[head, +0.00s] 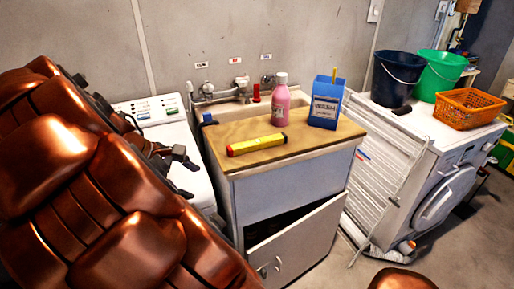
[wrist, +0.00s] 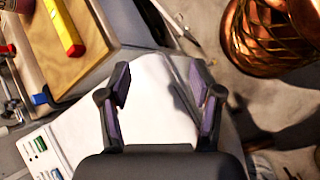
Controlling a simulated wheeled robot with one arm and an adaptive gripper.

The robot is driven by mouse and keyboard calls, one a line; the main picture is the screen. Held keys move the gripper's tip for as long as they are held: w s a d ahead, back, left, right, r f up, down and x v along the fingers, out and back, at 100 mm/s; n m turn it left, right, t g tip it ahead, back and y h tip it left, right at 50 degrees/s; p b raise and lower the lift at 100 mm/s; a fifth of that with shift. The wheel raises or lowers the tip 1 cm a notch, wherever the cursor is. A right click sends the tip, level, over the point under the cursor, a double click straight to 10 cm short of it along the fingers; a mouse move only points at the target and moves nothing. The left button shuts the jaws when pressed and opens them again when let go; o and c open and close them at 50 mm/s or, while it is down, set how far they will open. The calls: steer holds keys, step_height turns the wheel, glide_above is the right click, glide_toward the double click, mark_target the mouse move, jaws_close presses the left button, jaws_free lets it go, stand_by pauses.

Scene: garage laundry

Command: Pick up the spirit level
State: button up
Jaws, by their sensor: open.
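The spirit level (head: 257,144) is a yellow bar with a red end, lying flat on the wooden worktop (head: 300,140) near its front left. It also shows in the wrist view (wrist: 62,26), at the upper left, running out of the top edge. My gripper (wrist: 163,82) is open and empty in the wrist view, over the white top of the washing machine (wrist: 125,120). The spirit level is apart from the fingers, up and to the left of them. In the head view my gripper (head: 185,160) shows small at the left, left of the worktop, partly hidden by my arm.
A pink bottle (head: 281,100) and a blue box (head: 325,103) stand behind and right of the spirit level. The sink taps (head: 240,88) are at the back. A cabinet door (head: 298,245) hangs ajar below. Buckets (head: 397,77) and an orange basket (head: 468,107) stand at right.

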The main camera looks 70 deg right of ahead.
steer(key=w+d+n+g+h+b, duration=0.1)
steer(key=d+n+g+h, duration=0.15)
steer(key=d, duration=1.05)
steer(key=n+g+h+b, duration=0.1)
steer(key=n+g+b, duration=0.1)
steer(key=n, duration=0.2)
glide_toward(243, 145)
steer(key=x, duration=0.2)
steer(key=shift+s+d+f, duration=0.1)
steer(key=shift+s+d, duration=0.1)
steer(key=shift+s+d+f+g, duration=0.2)
steer(key=shift+d+f+g, duration=0.05)
steer(key=shift+d, duration=0.25)
steer(key=shift+p+x, duration=0.85)
steer(key=shift+x, duration=2.75)
jaws_close()
